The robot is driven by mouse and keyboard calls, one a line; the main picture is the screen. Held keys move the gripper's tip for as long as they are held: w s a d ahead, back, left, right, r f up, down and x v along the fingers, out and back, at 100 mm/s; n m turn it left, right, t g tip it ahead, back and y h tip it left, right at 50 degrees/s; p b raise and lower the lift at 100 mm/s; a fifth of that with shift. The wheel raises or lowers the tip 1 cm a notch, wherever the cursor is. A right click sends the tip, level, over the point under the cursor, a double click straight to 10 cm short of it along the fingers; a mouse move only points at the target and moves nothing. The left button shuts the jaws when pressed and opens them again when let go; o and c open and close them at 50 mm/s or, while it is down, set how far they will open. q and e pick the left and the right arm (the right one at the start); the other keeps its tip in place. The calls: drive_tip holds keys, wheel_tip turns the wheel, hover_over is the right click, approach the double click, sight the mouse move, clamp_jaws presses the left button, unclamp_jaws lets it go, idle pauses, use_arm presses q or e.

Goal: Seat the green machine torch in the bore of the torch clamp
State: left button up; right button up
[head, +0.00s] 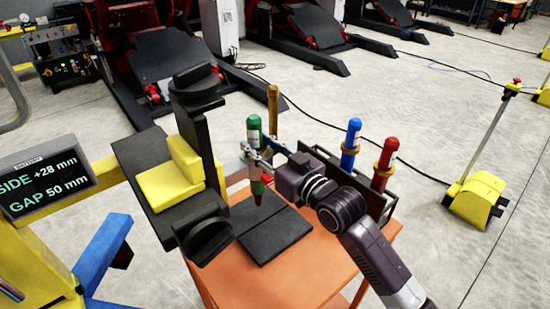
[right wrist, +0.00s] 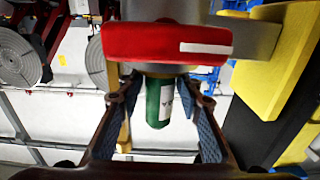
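The green machine torch (head: 254,128) stands upright with its rounded green top up. Its lower end shows below my right gripper. A grey clamp arm (head: 236,174) reaches to it from the positioner. In the right wrist view, the clamp's red part with a white stripe (right wrist: 165,45) lies across the torch, and the green torch end (right wrist: 159,103) shows past it. My right gripper (head: 257,152) is open, its fingers either side of the torch with gaps, also in the right wrist view (right wrist: 160,95). The bore is hidden. My left gripper is not in view.
A blue torch (head: 350,145) and a red torch (head: 384,160) stand in a dark rack (head: 325,160) on the orange table (head: 310,270). A black-and-yellow positioner head (head: 175,180) is close left. A display (head: 45,180) reads SIDE +28 mm, GAP 50 mm.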

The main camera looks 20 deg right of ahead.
drive_tip(key=b+v, duration=0.2)
drive_tip(key=v, duration=0.8)
drive_tip(key=shift+s+d, duration=0.15)
drive_tip(key=shift+s, duration=0.2)
